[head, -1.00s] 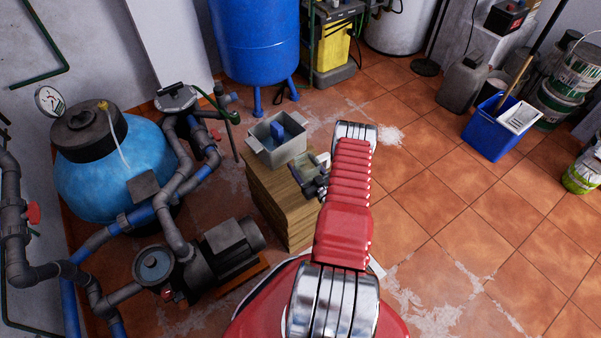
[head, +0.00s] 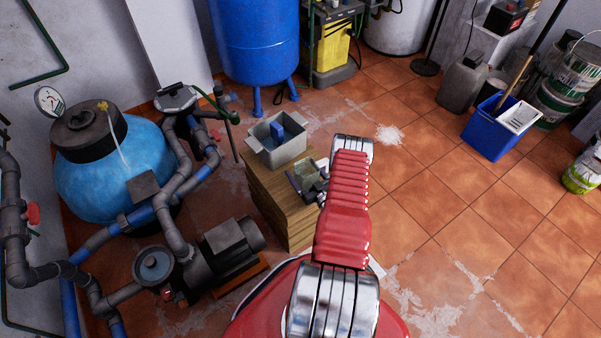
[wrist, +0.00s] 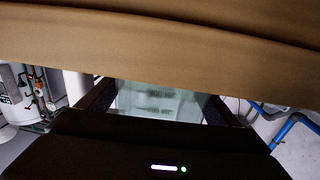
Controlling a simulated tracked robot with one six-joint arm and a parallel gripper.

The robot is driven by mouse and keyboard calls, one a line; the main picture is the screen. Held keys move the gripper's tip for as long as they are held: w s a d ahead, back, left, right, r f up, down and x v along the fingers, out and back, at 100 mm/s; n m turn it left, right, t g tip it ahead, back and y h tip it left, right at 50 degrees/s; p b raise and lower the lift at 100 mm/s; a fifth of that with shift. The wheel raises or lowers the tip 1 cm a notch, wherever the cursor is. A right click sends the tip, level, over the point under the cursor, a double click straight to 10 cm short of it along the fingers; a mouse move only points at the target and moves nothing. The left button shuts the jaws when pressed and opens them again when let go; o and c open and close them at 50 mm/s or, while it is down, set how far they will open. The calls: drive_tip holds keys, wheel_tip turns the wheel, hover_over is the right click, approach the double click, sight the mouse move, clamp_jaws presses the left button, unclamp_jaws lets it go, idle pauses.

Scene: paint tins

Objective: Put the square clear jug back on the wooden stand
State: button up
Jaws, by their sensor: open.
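The wooden stand (head: 296,226) is a block of layered wood in the middle of the head view. The square clear jug (head: 307,169) is at the right part of its top, partly hidden by my gripper, and looks upright. My gripper (head: 308,183) is open around the jug, with a dark finger on either side. In the wrist view, the pale, see-through jug (wrist: 158,101) shows between the dark fingers of my gripper (wrist: 160,108). Its edge meets a broad tan surface there. I cannot tell whether the fingers touch the jug.
A grey tub (head: 279,150) with a blue object in it stands on the stand behind the jug. A pump (head: 225,250) and pipes are close on the left, beside a blue round tank (head: 110,175). A blue bucket (head: 490,135) stands far right.

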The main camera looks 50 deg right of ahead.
drive_tip(key=shift+f, duration=0.15)
drive_tip(key=shift+s, duration=0.3)
drive_tip(key=v, duration=1.3)
drive_tip(key=shift+s+d, duration=0.1)
drive_tip(key=shift+s, duration=0.2)
idle(0.4)
